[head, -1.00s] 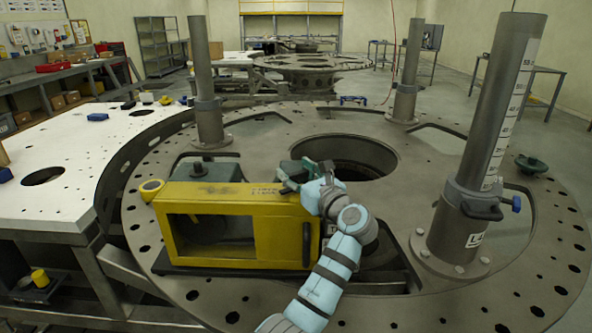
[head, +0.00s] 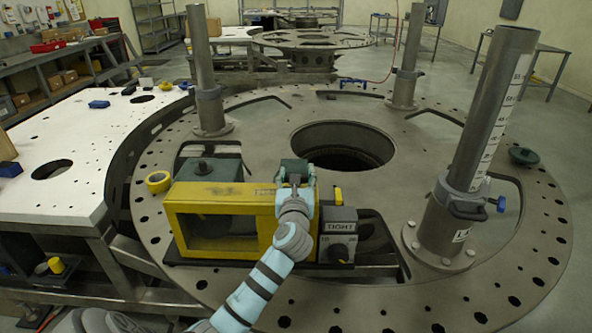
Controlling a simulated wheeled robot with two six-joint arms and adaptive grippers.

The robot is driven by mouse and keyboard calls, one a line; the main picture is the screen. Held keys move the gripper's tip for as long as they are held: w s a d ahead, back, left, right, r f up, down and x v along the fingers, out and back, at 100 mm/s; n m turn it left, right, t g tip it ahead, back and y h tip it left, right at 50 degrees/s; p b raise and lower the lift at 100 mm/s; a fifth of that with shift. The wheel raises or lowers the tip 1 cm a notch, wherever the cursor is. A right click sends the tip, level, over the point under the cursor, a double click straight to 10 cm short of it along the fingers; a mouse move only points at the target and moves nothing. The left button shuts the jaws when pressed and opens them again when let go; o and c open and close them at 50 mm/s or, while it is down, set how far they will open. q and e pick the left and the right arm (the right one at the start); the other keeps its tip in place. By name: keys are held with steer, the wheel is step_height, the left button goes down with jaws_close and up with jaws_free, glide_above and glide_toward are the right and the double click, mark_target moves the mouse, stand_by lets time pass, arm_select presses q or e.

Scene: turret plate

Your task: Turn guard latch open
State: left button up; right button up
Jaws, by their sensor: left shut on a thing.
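The yellow guard (head: 225,197), a box frame with a dark window, stands on the near left of the turret plate (head: 262,148). My left gripper (head: 294,172) is at the guard's upper right end, shut on the guard latch there. The latch itself is mostly hidden by the gripper and wrist, so its angle cannot be told. My left forearm covers the right end of the guard's front. My right gripper is not in view.
Tall grey posts rise from the plate, one close at right (head: 486,120). A yellow ring (head: 158,181) lies left of the guard.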

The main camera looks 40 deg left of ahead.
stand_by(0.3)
arm_select(q)
steer(key=o, duration=1.2)
steer(key=shift+c, duration=0.2)
steer(key=v, duration=1.2)
steer(key=shift+a+f, duration=0.1)
